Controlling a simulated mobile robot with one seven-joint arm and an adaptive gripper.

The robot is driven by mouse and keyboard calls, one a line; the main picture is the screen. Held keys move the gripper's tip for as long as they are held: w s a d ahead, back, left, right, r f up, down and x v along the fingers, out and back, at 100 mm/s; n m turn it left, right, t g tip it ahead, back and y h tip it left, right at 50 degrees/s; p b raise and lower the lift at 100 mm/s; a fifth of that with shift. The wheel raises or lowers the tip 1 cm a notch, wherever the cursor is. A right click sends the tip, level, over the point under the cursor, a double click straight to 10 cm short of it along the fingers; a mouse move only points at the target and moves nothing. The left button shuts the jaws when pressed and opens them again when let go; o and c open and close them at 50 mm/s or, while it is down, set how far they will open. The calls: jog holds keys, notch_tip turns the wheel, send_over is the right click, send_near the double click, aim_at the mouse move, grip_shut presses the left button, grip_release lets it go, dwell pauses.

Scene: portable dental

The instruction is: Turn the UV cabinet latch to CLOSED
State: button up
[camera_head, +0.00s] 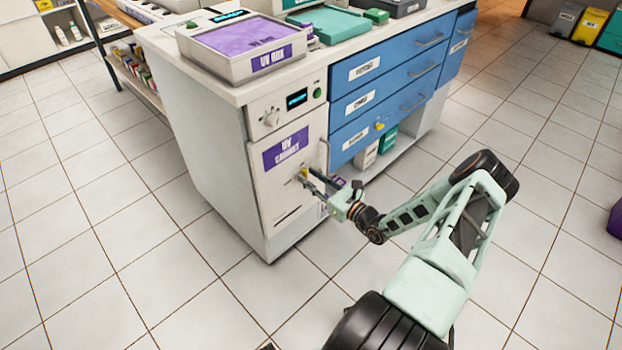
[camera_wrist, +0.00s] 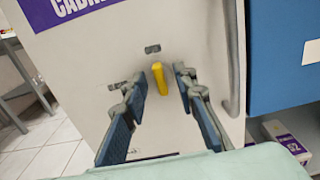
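The UV cabinet (camera_head: 283,192) is a white door with a purple label, and it looks shut. Its yellow latch (camera_wrist: 160,80) stands close to upright on the door in the wrist view. It also shows small in the head view (camera_head: 304,172). Small dark markings sit above and left of the latch; I cannot read them. My gripper (camera_wrist: 158,88) is open, with one blue-padded finger on each side of the latch and gaps visible between. In the head view my gripper (camera_head: 314,182) reaches the door from the right. Whether it touches the door is unclear.
A curved door handle (camera_wrist: 233,60) runs close to the right of my right finger. Blue drawers (camera_head: 385,85) stand right of the cabinet. A UV box (camera_head: 240,48) sits on the counter above. The tiled floor in front is clear.

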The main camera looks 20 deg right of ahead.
jog(key=shift+c, duration=0.2)
grip_shut()
jog(key=shift+n, duration=0.4)
jog(key=n+p, duration=0.1)
jog(key=n, duration=0.2)
jog(key=shift+a+p, duration=0.1)
jog(key=shift+p, duration=0.25)
jog(key=n+p, duration=0.1)
jog(key=n, duration=0.2)
jog(key=shift+s+n, duration=0.1)
jog(key=shift+n, duration=0.2)
jog(key=n+p, duration=0.2)
jog(key=n, duration=0.3)
jog(key=shift+a+f, duration=0.1)
jog(key=n+p, duration=0.1)
jog(key=n, duration=0.4)
jog(key=shift+f+p, duration=0.15)
jog(key=shift+p, duration=0.2)
jog(key=shift+n, duration=0.4)
